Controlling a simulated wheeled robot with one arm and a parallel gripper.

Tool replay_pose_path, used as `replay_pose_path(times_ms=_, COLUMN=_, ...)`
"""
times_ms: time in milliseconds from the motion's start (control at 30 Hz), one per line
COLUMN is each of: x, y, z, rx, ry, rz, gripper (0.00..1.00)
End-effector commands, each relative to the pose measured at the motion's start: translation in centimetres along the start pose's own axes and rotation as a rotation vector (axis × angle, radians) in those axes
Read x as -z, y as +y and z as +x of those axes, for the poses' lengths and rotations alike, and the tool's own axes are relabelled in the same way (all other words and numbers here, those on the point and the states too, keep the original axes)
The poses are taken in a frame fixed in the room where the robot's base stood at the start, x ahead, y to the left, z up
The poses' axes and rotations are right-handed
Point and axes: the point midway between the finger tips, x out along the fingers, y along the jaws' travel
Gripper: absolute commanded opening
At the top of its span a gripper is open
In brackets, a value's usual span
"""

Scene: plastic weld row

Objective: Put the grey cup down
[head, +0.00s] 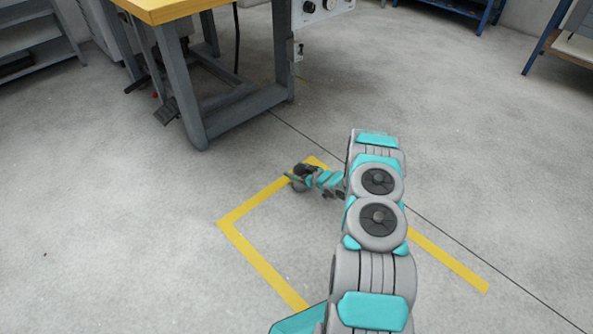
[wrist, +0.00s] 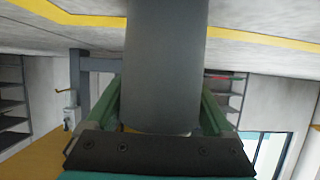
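The grey cup (wrist: 165,60) fills the middle of the wrist view as a plain, dark grey rounded body. My gripper (wrist: 162,95) has a green finger on each side of it, both pressed close to its sides, and is shut on it. The fingertips are partly hidden by the cup. In the head view my gripper (head: 293,177) is small and far down at the end of my arm, over the floor near a corner of the yellow line. The cup is hard to make out there, and its height above the floor cannot be told.
Yellow tape (head: 260,262) marks an area on the bare concrete floor (head: 130,235). A workbench (head: 190,110) with grey legs and a wooden top stands behind, with a pedal (head: 166,111) beneath. Shelves (head: 35,45) stand at the back left. Much open floor lies around.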

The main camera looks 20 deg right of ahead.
Motion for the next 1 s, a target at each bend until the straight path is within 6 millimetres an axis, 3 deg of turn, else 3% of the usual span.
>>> replay_pose_path(times_ms=100, x=0.0, y=0.0, z=0.0, rx=0.000, ry=0.000, rz=0.000, gripper=1.00)
replay_pose_path(times_ms=467, x=0.3, y=0.1, z=-0.6, rx=-0.001, ry=-0.001, rz=0.001, gripper=1.00)
replay_pose_path(times_ms=1000, x=0.4, y=0.1, z=-10.4, rx=-0.002, ry=0.001, rz=0.001, gripper=1.00)
